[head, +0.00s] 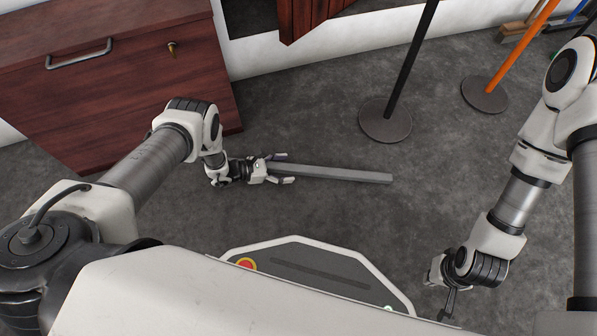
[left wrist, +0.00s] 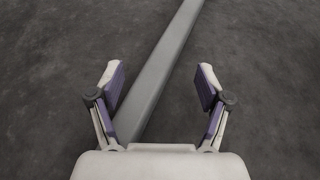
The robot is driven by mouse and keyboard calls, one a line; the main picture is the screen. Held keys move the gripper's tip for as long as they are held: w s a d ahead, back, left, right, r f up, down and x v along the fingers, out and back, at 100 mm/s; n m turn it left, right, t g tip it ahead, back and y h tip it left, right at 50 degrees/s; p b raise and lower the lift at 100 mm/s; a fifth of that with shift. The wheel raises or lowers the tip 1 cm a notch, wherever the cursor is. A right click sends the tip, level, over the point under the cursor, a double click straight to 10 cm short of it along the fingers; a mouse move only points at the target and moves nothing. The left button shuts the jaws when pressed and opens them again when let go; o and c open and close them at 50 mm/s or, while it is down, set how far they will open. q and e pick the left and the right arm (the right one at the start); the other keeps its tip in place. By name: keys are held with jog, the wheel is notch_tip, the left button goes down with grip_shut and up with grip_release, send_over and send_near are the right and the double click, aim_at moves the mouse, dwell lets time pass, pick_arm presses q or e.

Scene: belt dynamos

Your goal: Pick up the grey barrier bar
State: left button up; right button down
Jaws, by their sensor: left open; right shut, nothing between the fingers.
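The grey barrier bar (head: 340,174) lies on the dark floor in the head view, its free end pointing right. My left gripper (head: 284,169) is open at the bar's left end, with a finger to each side of it in the picture. In the left wrist view the bar (left wrist: 165,62) runs slantwise from top right to lower left between the open fingers (left wrist: 160,88), nearer the left finger. I cannot tell whether that finger touches it. The bar's near end is hidden by the gripper. My right gripper (head: 449,302) is at the lower right, shut and empty, away from the bar.
A dark red wooden cabinet (head: 120,85) stands at the upper left, close to my left arm. A black post's round base (head: 385,122) stands beyond the bar, and an orange post (head: 520,50) stands further right. The floor around the bar's right end is clear.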

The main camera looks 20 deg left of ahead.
aim_at(297, 167)
pick_arm(q)
jog(key=b+x, duration=0.1)
jog(key=x, duration=0.2)
jog(key=shift+d+f, duration=0.15)
jog(key=shift+w+d, duration=0.15)
jog(key=shift+d, duration=0.05)
jog(key=shift+c, duration=0.3)
grip_shut()
jog(key=shift+r, duration=0.2)
